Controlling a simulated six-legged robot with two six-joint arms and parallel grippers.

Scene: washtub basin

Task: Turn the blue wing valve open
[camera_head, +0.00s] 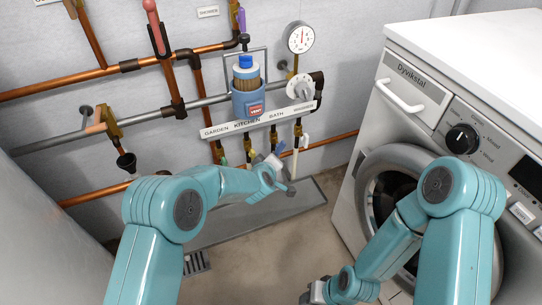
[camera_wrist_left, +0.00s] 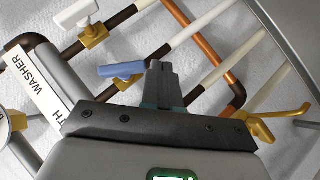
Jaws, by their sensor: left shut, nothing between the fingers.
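The blue wing valve is a blue lever (camera_wrist_left: 121,69) on a brass body, seen in the left wrist view on a pipe below the label strip. In the head view its blue handle (camera_head: 280,147) shows just above my left gripper (camera_head: 277,166). My left gripper (camera_wrist_left: 161,77) is shut and empty, its fingertips right beside the lever's right end. I cannot tell whether they touch. The lever lies across its pipe in the wrist view. My right gripper (camera_head: 317,292) is low at the bottom of the head view, partly hidden, its jaws unclear.
A white-handled valve (camera_wrist_left: 77,14) and a yellow-handled valve (camera_wrist_left: 272,122) flank the blue one. The label strip (camera_head: 262,121), blue filter housing (camera_head: 248,100) and gauge (camera_head: 300,38) sit above. A washing machine (camera_head: 400,90) stands at right. Open floor lies between.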

